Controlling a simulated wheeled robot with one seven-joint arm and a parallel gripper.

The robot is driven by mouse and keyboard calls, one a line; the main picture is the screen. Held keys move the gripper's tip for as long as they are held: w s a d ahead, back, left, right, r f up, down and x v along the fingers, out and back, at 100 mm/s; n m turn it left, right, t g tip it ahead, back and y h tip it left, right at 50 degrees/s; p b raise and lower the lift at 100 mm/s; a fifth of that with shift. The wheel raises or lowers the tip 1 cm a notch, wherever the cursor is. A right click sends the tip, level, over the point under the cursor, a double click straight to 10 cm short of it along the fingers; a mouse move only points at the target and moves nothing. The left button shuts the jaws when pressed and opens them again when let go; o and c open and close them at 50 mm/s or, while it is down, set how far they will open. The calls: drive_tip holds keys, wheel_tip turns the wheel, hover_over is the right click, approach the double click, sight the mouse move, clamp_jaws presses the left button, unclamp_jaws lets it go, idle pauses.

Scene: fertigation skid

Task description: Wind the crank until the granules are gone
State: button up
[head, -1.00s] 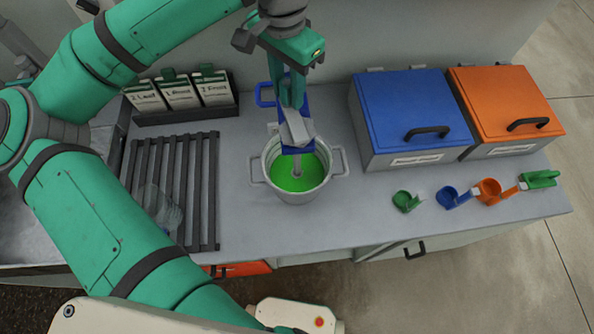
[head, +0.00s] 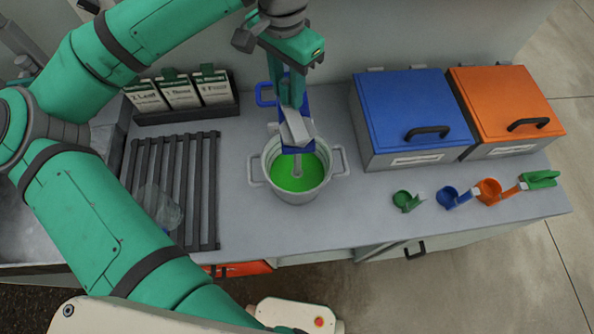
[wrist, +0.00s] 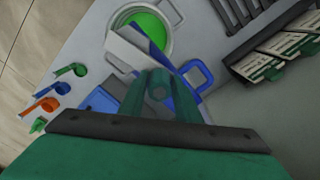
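A metal pot (head: 297,192) with two side handles stands on the counter and holds bright green liquid (head: 312,170). No separate granules can be made out at this size. A blue stirrer frame (head: 307,104) stands over the pot, with a grey shaft (head: 297,166) reaching into the liquid. A pale grey crank arm (head: 296,128) sits on top. My gripper (head: 291,93) is above the crank, pointing down. In the wrist view its fingers (wrist: 160,97) close around a round knob (wrist: 158,88), the crank's handle; the fingers partly hide it. The pot's green liquid also shows there (wrist: 150,28).
A slatted rack (head: 173,190) with a clear beaker (head: 160,206) lies left of the pot. Label cards (head: 180,92) stand behind. A blue-lidded bin (head: 411,105) and an orange-lidded bin (head: 506,98) stand right; several scoops (head: 450,197) lie before them.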

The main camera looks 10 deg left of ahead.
drive_tip(key=shift+o, duration=0.6)
drive_tip(key=shift+w+r, duration=0.15)
drive_tip(key=shift+r, duration=3.3)
